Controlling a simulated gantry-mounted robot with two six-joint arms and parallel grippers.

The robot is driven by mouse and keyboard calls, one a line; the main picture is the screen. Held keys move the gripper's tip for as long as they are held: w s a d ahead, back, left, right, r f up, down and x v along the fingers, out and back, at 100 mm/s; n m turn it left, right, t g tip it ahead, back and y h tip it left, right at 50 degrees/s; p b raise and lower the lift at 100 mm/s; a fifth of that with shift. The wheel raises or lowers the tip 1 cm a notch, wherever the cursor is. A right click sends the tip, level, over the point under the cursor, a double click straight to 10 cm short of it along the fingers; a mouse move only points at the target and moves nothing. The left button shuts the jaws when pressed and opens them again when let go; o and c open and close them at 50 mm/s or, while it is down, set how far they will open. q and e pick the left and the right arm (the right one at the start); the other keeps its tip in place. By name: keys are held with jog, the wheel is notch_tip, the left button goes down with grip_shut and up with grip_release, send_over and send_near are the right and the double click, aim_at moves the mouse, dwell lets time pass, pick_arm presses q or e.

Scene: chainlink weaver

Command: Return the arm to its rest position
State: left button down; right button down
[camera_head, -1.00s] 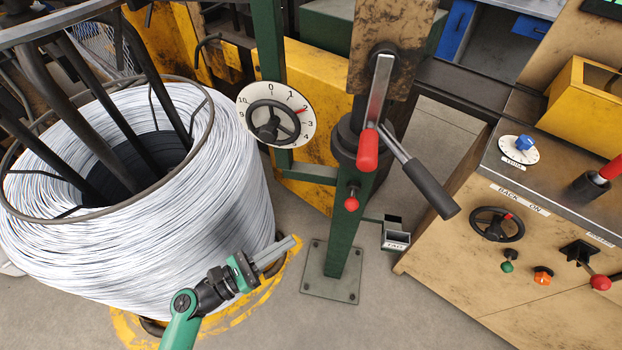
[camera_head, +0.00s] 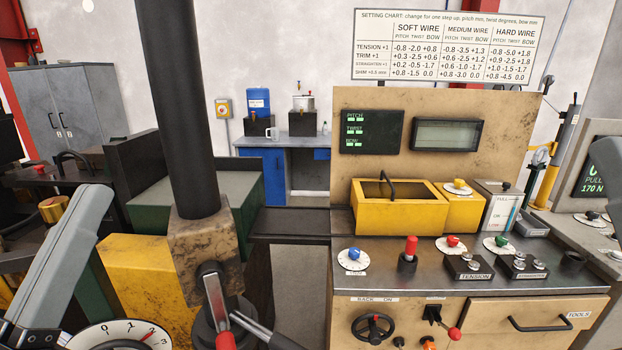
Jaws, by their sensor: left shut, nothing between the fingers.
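My left gripper (camera_head: 92,208) is at the left edge of the head view, close to the camera. Its long grey fingers are shut together with nothing between them and point up and slightly right. Part of its dark wrist shows at the lower left; the rest of the arm is cut off by the frame.
The white numbered dial (camera_head: 118,338) is just right of the gripper's base. A dark post (camera_head: 178,120) and a metal lever (camera_head: 214,305) stand right of it. The machine console (camera_head: 465,280) with knobs and a yellow bin (camera_head: 395,218) fills the right.

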pick_arm(q)
jog(key=s+r+t+y+p, duration=0.1)
jog(key=r+p, duration=1.8)
jog(key=r, duration=0.2)
jog(key=s+r+y+p, duration=0.1)
jog(key=s+r+p, duration=0.1)
jog(key=r+p, duration=1.7)
notch_tip(320, 180, up, 3)
jog(key=shift+s+a+r+m+t, duration=0.1)
jog(key=shift+s+a+m+t, duration=0.2)
jog(key=shift+t, duration=0.1)
